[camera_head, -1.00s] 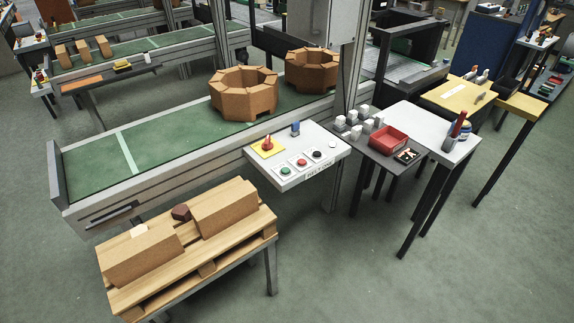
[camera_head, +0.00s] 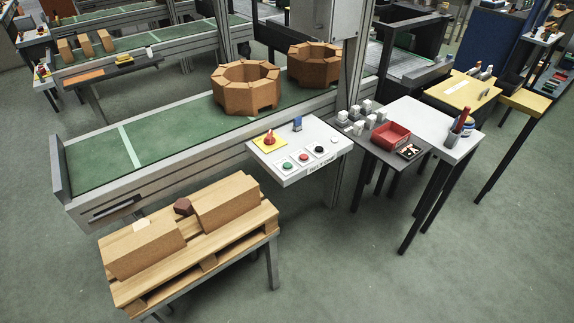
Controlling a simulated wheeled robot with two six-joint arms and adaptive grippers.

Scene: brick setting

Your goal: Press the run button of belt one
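The control panel (camera_head: 325,163) of belt one is a white slanted box at the belt's near side, with a label on its front edge that is small but seems to read BELT ONE. On it are a green button (camera_head: 287,166), a red button (camera_head: 304,157) and a black button (camera_head: 319,149). A red knob (camera_head: 269,138) sits on a yellow plate behind them, and a small blue item (camera_head: 297,123) stands at the back. The green belt (camera_head: 180,138) carries two brown brick rings (camera_head: 246,88). Neither of my grippers is in view.
A pallet (camera_head: 205,264) with brown blocks stands on a low stand in front of the belt. Right of the panel, a grey table holds white cubes and a red tray (camera_head: 391,135); a white table (camera_head: 430,124) adjoins it. The floor (camera_head: 400,285) at the front right is clear.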

